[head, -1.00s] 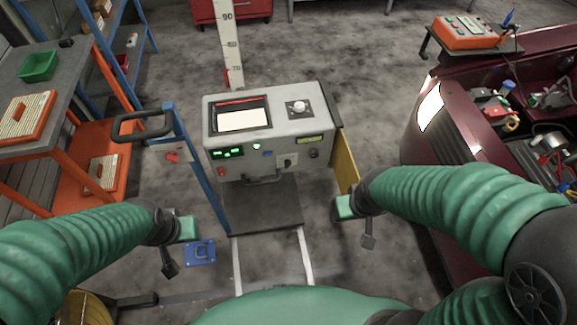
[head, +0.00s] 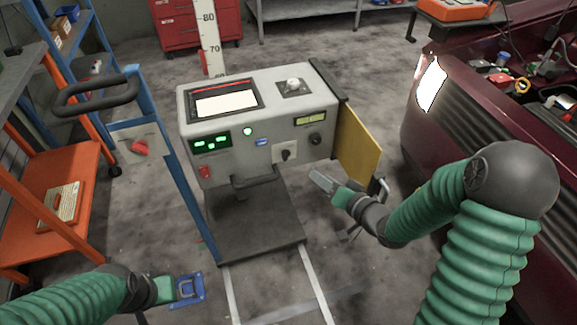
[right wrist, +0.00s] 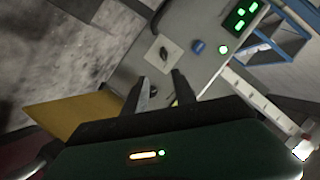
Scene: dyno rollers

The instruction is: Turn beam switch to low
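A grey tester box (head: 262,115) stands on a dark base, its front panel facing me. A small switch with a dark lever on a white plate (head: 284,152) sits on that panel; it looks like the beam switch, but I cannot read its marks. It also shows in the right wrist view (right wrist: 164,54), beyond the fingertips. My right gripper (head: 322,180) is below and right of the switch, apart from the panel. Its fingers are spread in the right wrist view (right wrist: 160,82). My left gripper (head: 182,289) is low at the left; its fingers are unclear.
A yellow flap (head: 358,144) sticks out at the box's right side, close to my right gripper. A black round knob (head: 316,140) is right of the switch. A blue post (head: 168,160) with a handle stands left. A dark red car (head: 480,115) is at the right.

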